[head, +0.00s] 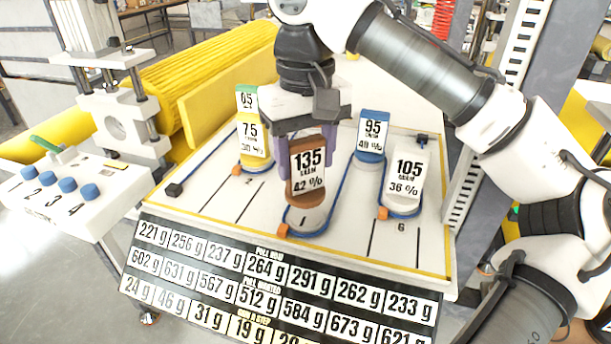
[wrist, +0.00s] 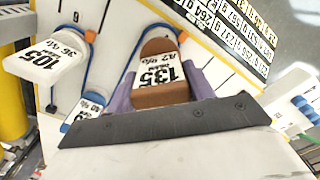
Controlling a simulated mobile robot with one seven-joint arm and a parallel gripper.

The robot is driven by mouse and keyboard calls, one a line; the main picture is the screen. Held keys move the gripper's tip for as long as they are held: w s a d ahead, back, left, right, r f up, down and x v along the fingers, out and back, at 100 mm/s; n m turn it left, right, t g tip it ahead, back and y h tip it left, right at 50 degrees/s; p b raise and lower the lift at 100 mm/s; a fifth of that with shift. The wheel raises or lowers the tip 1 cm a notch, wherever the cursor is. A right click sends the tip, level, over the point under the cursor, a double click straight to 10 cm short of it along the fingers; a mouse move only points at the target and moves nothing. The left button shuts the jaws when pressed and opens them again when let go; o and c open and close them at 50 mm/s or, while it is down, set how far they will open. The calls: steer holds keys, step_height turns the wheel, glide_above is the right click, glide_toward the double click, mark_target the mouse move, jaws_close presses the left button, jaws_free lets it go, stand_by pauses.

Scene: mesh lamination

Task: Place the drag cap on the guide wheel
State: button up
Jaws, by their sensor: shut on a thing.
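A brown drag cap (head: 307,190) labelled 135 and 42 % is between the purple fingers of my gripper (head: 306,165), which is shut on it. The cap stands over the blue line loop marked 1 at the front middle of the white board.
Other labelled caps stand on the board (head: 262,245): green (head: 246,98), yellow 75 (head: 251,138), blue 95 (head: 372,135) and white 105 (head: 405,178). A black chart of gram values (head: 275,283) lies in front. A white box with blue knobs (head: 68,186) is at left.

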mark_target(306, 190)
steer(key=shift+f, duration=1.95)
steer(key=o, duration=1.4)
steer(key=shift+f, duration=0.1)
steer(key=shift+o, duration=0.2)
step_height(306, 190, up, 12)
steer(key=shift+r, duration=0.15)
